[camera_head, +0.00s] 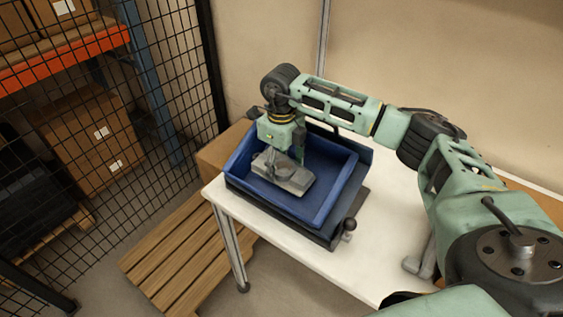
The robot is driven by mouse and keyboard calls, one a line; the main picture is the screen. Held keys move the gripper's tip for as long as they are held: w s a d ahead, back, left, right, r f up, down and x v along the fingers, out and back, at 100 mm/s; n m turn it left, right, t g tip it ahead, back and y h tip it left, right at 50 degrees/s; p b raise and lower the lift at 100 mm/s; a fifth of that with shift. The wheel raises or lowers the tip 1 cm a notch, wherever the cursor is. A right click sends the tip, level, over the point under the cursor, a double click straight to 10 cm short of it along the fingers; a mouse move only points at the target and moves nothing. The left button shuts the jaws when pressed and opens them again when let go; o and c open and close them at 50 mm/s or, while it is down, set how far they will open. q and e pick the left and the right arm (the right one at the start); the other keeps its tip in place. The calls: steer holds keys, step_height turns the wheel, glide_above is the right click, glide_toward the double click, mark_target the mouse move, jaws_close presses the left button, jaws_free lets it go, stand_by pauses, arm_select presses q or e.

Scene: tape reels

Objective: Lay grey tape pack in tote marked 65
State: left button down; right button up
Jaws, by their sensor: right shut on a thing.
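A grey tape pack (297,184) is in the camera_head view, over the inside of a blue tote (318,212). My right gripper (279,163) points down into the tote and is shut on the grey pack. The gripper covers part of the pack's far side. I cannot tell whether the pack touches the tote floor. No number can be read on the tote. My left gripper is not in view.
The tote sits on a dark base with a knob (349,225), on a white table (292,252). A wooden pallet (190,255) lies on the floor at left. A black mesh fence (180,75) stands before shelves with cardboard boxes (88,135). The table's front is clear.

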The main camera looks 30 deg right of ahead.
mark_target(281, 166)
steer(key=shift+f+b, duration=0.55)
steer(key=shift+f, duration=0.1)
steer(key=o, duration=1)
steer(key=shift+r, duration=0.1)
steer(key=shift+r+p, duration=0.6)
steer(key=shift+w+r, duration=0.1)
steer(key=shift+r, duration=0.2)
steer(key=shift+r+b, duration=2)
steer(key=shift+r, duration=3.7)
